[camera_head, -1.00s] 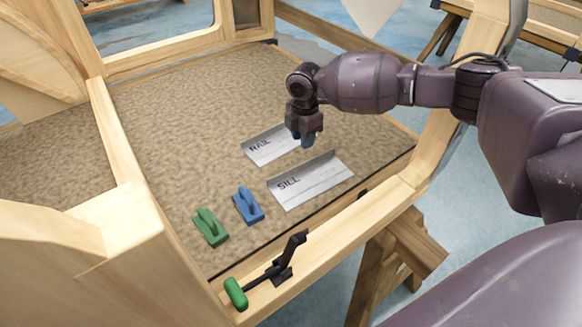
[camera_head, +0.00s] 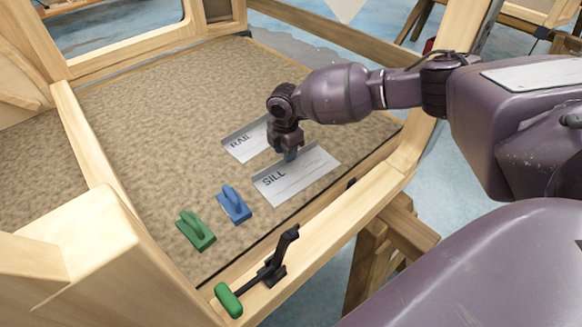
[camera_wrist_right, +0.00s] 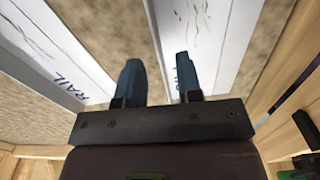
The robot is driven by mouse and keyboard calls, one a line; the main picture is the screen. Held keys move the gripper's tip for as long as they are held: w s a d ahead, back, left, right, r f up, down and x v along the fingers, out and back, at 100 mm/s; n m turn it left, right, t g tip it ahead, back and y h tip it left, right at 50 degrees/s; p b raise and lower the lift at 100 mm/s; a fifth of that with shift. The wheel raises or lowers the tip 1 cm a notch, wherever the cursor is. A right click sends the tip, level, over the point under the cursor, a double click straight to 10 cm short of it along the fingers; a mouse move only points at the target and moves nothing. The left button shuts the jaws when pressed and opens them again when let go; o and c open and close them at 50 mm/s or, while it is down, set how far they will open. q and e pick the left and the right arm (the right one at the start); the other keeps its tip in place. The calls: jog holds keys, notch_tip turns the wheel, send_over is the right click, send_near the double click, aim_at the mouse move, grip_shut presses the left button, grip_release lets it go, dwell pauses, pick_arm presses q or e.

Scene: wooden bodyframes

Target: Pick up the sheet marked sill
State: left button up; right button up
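The grey metal sheet marked SILL (camera_head: 305,182) lies on the brown textured panel, its raised flange along the far edge. In the right wrist view the SILL sheet (camera_wrist_right: 212,50) fills the middle right, its marking mostly hidden by a finger. Contact cannot be told. My left gripper is not in view.
A second sheet marked RAIL (camera_head: 240,146) lies just behind, partly hidden by my gripper. A blue handled block (camera_head: 234,207) and a green one (camera_head: 196,232) sit to the left. A green-handled clamp (camera_head: 265,275) is on the front wooden rail (camera_head: 345,220).

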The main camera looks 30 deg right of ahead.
notch_tip(320, 180, down, 2)
jog(key=shift+f, duration=0.15)
jog(key=shift+c, duration=0.5)
grip_shut()
